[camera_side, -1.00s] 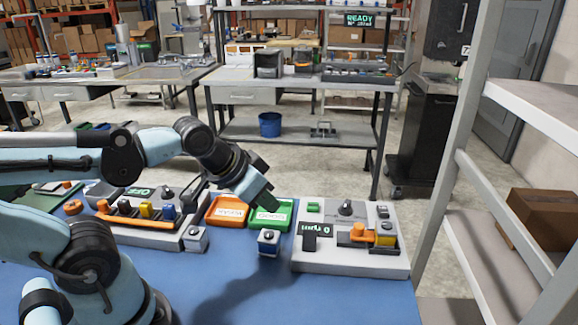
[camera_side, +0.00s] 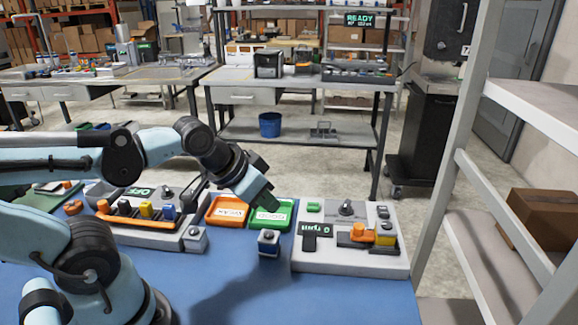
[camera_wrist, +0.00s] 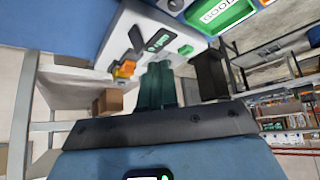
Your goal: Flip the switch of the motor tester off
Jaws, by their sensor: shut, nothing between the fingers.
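The motor tester (camera_side: 303,263) is a light grey box at the right of the blue bench. It has a dark display reading about 0 rpm, a dark knob (camera_side: 346,208), an orange part and a yellow block (camera_side: 385,239). A small dark control (camera_side: 383,212) sits at its back right; I cannot tell whether it is the switch or how it is set. My gripper (camera_side: 270,203) has dark green fingers, shut and empty, above the green tray, left of the tester. In the wrist view the shut fingers (camera_wrist: 158,88) show in front of the tester (camera_wrist: 122,43), partly covering it.
An orange tray (camera_side: 226,211) and a green GOOD tray (camera_side: 282,222) lie left of the tester. A small grey button box (camera_side: 268,243) stands in front of them. Another grey station (camera_side: 150,237) is further left. Shelf uprights (camera_side: 455,150) stand at the right.

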